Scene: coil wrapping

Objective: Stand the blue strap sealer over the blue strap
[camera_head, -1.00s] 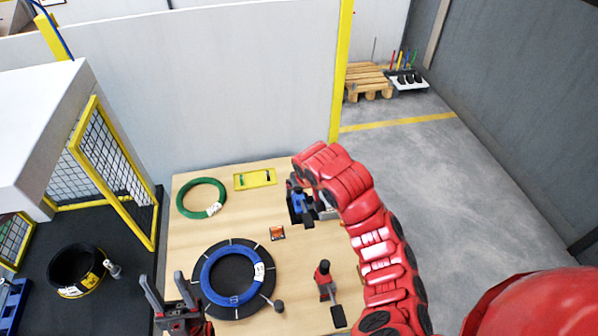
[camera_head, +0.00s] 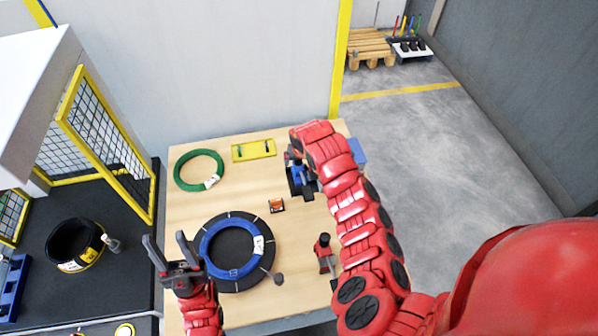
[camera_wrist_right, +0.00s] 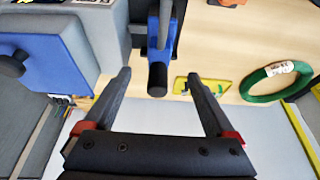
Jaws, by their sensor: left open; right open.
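The blue strap sealer (camera_head: 298,174), blue with a black handle, stands at the table's right side, partly hidden by my right arm. In the right wrist view the blue and black tool (camera_wrist_right: 155,50) shows between and beyond the fingertips. My right gripper (camera_wrist_right: 158,78) is open, with no finger seen closed on it. A blue coil (camera_head: 213,262) with a white label lies flat on a round black plate (camera_head: 240,287). I cannot pick out a separate blue strap on it. My left gripper (camera_head: 165,240) is open and empty, left of the coil.
A green coil (camera_head: 180,178) and yellow tray (camera_head: 254,149) lie at the table's back. A small orange item (camera_head: 276,205) lies mid-table. A red-handled tool (camera_head: 323,248) stands by my right arm. A caged black platform with a black roll (camera_head: 72,240) is at left.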

